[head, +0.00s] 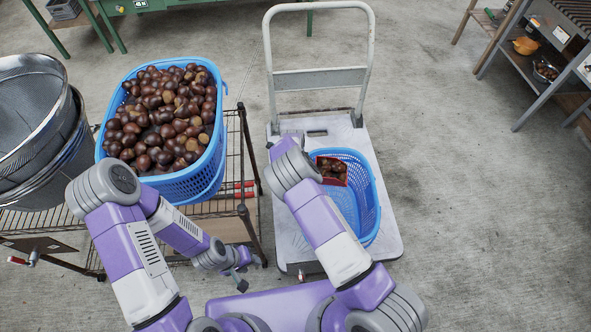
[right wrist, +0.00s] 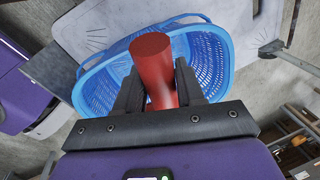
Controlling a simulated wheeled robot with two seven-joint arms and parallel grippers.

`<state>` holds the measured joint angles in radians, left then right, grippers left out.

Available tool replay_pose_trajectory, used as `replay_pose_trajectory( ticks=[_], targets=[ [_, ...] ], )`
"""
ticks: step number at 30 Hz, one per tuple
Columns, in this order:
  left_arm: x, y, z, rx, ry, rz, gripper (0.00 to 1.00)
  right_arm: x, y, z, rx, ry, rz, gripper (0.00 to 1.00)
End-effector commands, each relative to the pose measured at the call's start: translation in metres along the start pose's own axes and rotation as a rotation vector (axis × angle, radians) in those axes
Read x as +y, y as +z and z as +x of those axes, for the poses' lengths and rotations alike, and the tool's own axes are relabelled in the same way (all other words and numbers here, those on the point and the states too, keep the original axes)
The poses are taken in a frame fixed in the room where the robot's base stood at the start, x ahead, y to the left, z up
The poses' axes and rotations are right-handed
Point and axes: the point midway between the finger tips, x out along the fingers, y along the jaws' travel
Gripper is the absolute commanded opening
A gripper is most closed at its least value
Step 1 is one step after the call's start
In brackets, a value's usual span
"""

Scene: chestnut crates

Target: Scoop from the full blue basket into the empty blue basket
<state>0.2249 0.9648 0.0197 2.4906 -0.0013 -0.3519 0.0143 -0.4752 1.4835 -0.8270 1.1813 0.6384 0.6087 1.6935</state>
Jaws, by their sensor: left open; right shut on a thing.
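The full blue basket (head: 193,184) is heaped with brown chestnuts (head: 160,115) and stands on a wire rack at the left. The other blue basket (head: 368,205) sits on a flat trolley; the visible part of its floor is bare. A red scoop (head: 334,182) with chestnuts in it shows over the far part of this basket. My right gripper (right wrist: 158,88) is shut on the scoop's red handle (right wrist: 152,58), with the blue basket beyond in the wrist view. In the head view my right arm hides that gripper. My left gripper (head: 250,274) is open and empty, low beside the rack.
The grey trolley (head: 290,245) has an upright handle (head: 267,50) at its far end. Metal sieves (head: 35,130) stand left of the full basket. A green table (head: 180,3) is at the back and a shelf (head: 545,75) at the far right. Concrete floor right of the trolley is clear.

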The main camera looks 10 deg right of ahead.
Motion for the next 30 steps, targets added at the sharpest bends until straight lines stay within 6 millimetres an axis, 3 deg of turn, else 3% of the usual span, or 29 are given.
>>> replay_pose_trajectory(
  ticks=[3, 14, 21, 25, 30],
  targets=[
    [-0.001, 0.0, 0.003, 0.0, 0.0, 0.0, 0.43, -0.002, 0.003, 0.008, 0.006, -0.002, 0.033, 0.0],
    [-0.001, 0.0, 0.003, 0.001, 0.0, 0.0, 0.43, -0.002, 0.004, 0.007, 0.007, -0.002, 0.038, 0.0],
    [-0.006, -0.001, 0.016, 0.0, 0.0, 0.0, 0.43, -0.002, 0.01, 0.009, 0.029, -0.004, 0.035, 0.0],
    [-0.003, 0.0, 0.007, 0.0, 0.0, 0.0, 0.43, -0.003, 0.0, 0.006, -0.069, 0.003, 0.07, 0.0],
    [-0.003, -0.001, 0.009, 0.0, 0.0, 0.001, 0.43, -0.002, -0.008, 0.008, -0.19, 0.005, 0.092, 0.0]
  ],
)
